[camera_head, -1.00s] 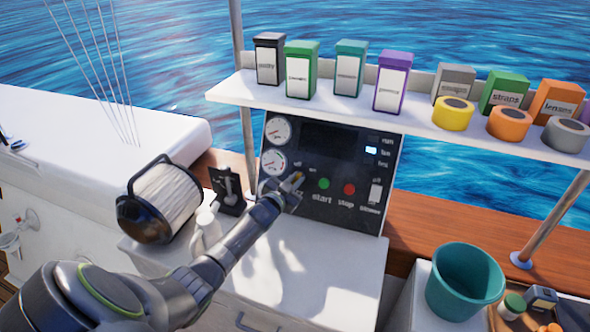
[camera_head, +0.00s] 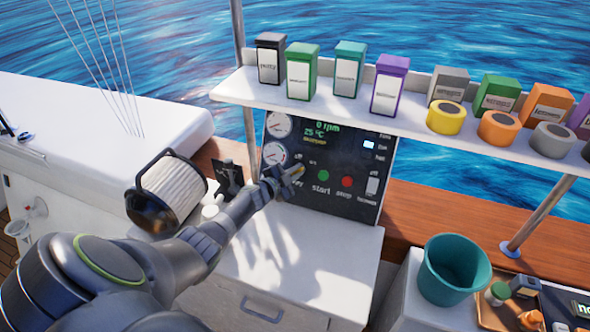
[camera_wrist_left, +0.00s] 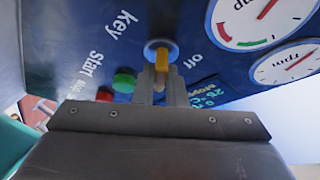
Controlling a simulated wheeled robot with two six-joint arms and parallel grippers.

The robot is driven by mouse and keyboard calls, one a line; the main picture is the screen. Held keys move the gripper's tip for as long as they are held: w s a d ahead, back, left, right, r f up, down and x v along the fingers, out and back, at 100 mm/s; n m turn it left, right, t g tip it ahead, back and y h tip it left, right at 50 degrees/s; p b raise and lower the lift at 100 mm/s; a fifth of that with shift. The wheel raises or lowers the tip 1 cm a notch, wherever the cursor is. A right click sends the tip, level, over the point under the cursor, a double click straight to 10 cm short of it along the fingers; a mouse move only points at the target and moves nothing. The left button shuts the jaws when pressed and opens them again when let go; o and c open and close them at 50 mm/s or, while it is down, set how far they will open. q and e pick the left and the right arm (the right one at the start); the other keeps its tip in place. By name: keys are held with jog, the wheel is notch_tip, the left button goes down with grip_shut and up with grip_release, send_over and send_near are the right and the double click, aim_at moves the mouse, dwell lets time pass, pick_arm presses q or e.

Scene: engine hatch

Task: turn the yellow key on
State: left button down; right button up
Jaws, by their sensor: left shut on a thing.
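The yellow key (camera_head: 297,171) sits at the lower left of the dark engine panel (camera_head: 330,207), beside the gauges. In the left wrist view the key (camera_wrist_left: 161,58) stands in a round switch between the words "Key" and "off". My left gripper (camera_head: 284,181) is shut on the key, and its two narrow fingers (camera_wrist_left: 163,82) hide part of it. The panel's display (camera_head: 320,134) is lit and reads "0 rpm" and "25 °C" above a line of yellow text. My right gripper is not in view.
A green start button (camera_head: 323,175) and a red stop button (camera_head: 347,182) are right of the key. A shelf (camera_head: 235,92) with boxes and tape rolls hangs above the panel. A white filter (camera_head: 172,190) stands left, near my arm. A teal bucket (camera_head: 447,290) is at right.

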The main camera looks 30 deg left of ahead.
pick_arm(q)
jog(key=shift+r+m, duration=0.2)
jog(key=shift+m, duration=0.4)
jog(key=shift+f, duration=0.1)
jog(key=c, duration=1.5)
grip_release()
jog(key=shift+s+a+p, duration=0.1)
jog(key=shift+s+p, duration=0.35)
jog(key=shift+p, duration=0.05)
jog(key=p+v, duration=0.2)
jog(key=v, duration=0.4)
jog(key=shift+s+a+r, duration=0.15)
jog(key=shift+s+r, duration=0.05)
jog(key=shift+s, duration=0.05)
